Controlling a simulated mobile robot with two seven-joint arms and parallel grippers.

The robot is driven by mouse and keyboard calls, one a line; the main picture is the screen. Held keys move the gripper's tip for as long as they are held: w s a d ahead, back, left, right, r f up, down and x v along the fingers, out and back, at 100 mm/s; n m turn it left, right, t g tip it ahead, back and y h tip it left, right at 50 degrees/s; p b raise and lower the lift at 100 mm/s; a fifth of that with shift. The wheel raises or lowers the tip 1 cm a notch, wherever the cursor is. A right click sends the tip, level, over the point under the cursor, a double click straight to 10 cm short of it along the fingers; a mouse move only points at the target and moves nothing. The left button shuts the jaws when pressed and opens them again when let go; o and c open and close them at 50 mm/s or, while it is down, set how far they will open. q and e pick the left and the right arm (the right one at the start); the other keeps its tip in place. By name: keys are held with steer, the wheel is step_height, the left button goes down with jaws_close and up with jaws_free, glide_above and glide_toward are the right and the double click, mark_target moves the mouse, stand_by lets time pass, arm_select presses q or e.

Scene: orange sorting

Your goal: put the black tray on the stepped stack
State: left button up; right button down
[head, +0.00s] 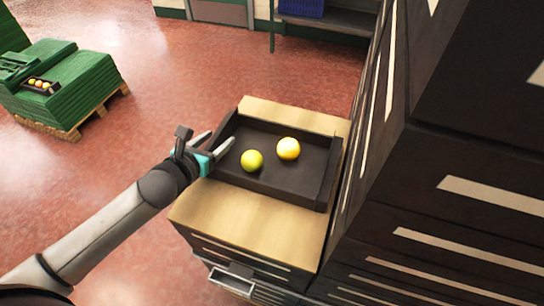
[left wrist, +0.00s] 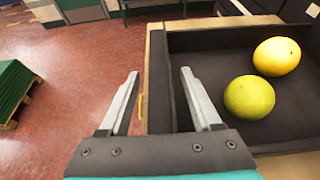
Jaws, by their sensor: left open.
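The black tray (head: 275,182) lies on a wooden-topped stack of dark crates (head: 200,212) and holds a yellow-green fruit (head: 252,160) and a yellow-orange fruit (head: 288,148). My left gripper (head: 220,138) is open at the tray's left wall. In the left wrist view its fingers (left wrist: 159,73) are on either side of the tray's wall (left wrist: 159,95), apart from each other; contact cannot be told. A green stack (head: 75,85) with a stepped top stands on a wooden pallet at the far left. My right gripper is out of view.
Tall stacks of dark crates (head: 440,150) rise close to the tray's right. Another small dark tray with several fruits (head: 40,85) rests on the green stack. A shelf with a blue crate (head: 302,8) stands at the back. Red floor lies open between the stacks.

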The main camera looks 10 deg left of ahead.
arm_select(q)
jaws_close()
stand_by(0.3)
steer(key=shift+r, duration=0.2)
stand_by(0.4)
